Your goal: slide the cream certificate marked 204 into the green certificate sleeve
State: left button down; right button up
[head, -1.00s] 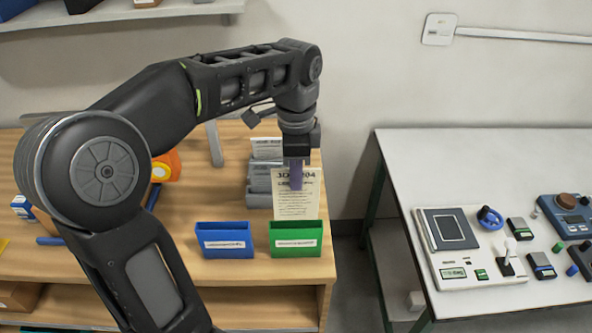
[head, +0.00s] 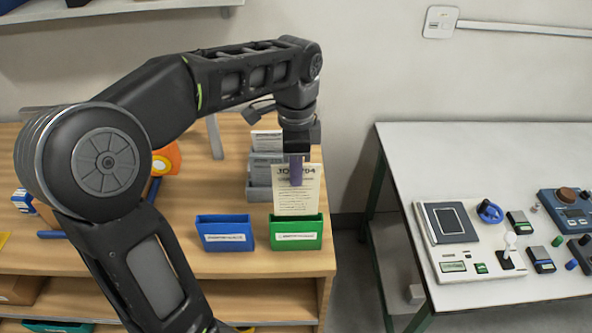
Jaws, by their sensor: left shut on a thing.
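The cream certificate (head: 298,203) hangs upright in my left gripper (head: 296,172), which is shut on its upper part. Its print reads "JOB" and a number ending in 04, with the finger covering part of it. The green certificate sleeve (head: 297,242) stands upright near the front right corner of the wooden table, with a white label on its front. The certificate's lower edge meets the sleeve's top rim in the picture. I cannot tell whether that edge is inside the opening or just behind it. My right gripper is not in view.
A blue sleeve (head: 224,242) stands just left of the green one. A grey rack (head: 259,178) with papers is behind the certificate. An orange object (head: 166,160) lies further left. The white table (head: 400,147) with scales stands right, across a gap.

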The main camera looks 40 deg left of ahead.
pick_arm(q)
jog(key=shift+f, duration=0.1)
dwell(0.3)
jog(key=b, duration=0.4)
send_over(296, 214)
jog(key=shift+w+a+f, duration=0.1)
jog(key=shift+w+f, duration=0.05)
jog(key=shift+f, duration=2.35)
jog(key=shift+f+b, duration=2.45)
jog(key=shift+f, duration=1.05)
jog(key=c, duration=1.5)
grip_release()
